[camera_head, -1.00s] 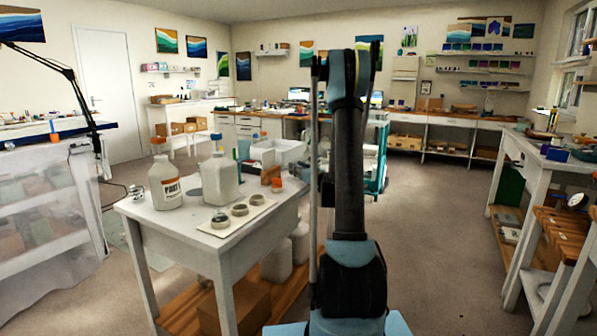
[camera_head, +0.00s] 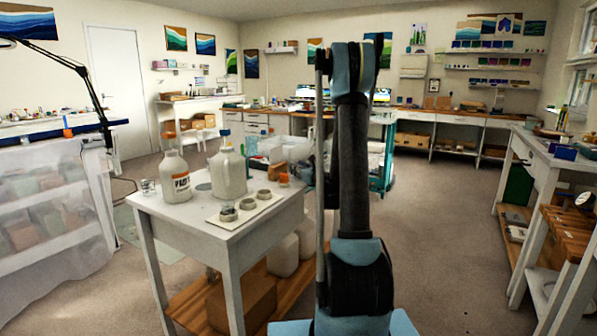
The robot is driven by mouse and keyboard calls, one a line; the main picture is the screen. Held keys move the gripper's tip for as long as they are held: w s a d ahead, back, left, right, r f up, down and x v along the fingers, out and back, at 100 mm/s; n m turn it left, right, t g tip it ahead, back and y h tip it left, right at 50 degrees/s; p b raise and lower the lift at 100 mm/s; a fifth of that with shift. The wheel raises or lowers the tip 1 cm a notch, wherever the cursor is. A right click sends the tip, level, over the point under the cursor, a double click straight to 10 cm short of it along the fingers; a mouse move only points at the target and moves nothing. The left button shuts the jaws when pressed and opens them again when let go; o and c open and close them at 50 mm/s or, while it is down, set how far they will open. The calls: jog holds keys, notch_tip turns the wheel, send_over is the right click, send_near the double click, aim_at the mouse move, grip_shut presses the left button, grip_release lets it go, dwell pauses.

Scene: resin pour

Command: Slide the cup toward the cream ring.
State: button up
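Several small vessels stand on the white table at left, and I cannot tell for sure which is the task's cup. A small clear cup (camera_head: 148,187) stands at the table's left edge. A small orange-topped piece (camera_head: 284,180) is at the table's right side. Three pale rings lie in a row on a cream board near the front edge: a front ring (camera_head: 228,214), a middle ring (camera_head: 248,204) and a back ring (camera_head: 264,194). Which is the cream ring is unclear. My arm stands upright right of the table; my gripper cannot be made out.
A white labelled jug (camera_head: 175,180) and a large pale bottle (camera_head: 228,173) stand behind the rings. A white bin (camera_head: 286,149) is behind the table. A curtained rack (camera_head: 50,210) is at left, a bench (camera_head: 548,160) at right. Floor right of my arm is clear.

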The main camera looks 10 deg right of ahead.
jog(key=o, duration=0.5)
jog(key=shift+c, duration=0.2)
jog(key=v, duration=1.2)
